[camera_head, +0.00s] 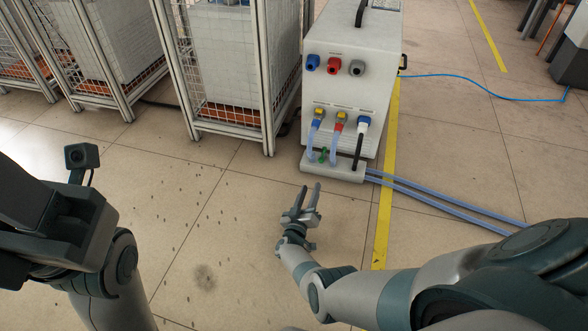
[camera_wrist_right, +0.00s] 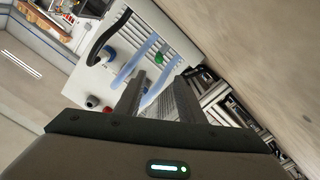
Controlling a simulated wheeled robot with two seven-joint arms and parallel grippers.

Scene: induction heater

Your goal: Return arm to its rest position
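My right gripper (camera_head: 309,197) is in the middle of the head view, just in front of the white induction heater (camera_head: 375,88). Its two fingers are apart with nothing between them. In the right wrist view the same gripper (camera_wrist_right: 157,88) points at the heater's connector panel (camera_wrist_right: 125,42), fingers parted and empty. My right arm (camera_head: 385,292) comes in from the lower right and reaches forward. My left arm (camera_head: 60,240) shows at the left edge. The left gripper's fingers are not visible.
Blue, red and grey sockets sit on the heater's front. Hoses and a black cable (camera_head: 357,150) hang from the lower connectors. Blue hoses (camera_head: 440,198) run right across the floor over a yellow line (camera_head: 384,220). Wire cages (camera_head: 230,70) stand at left. The floor left of the gripper is clear.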

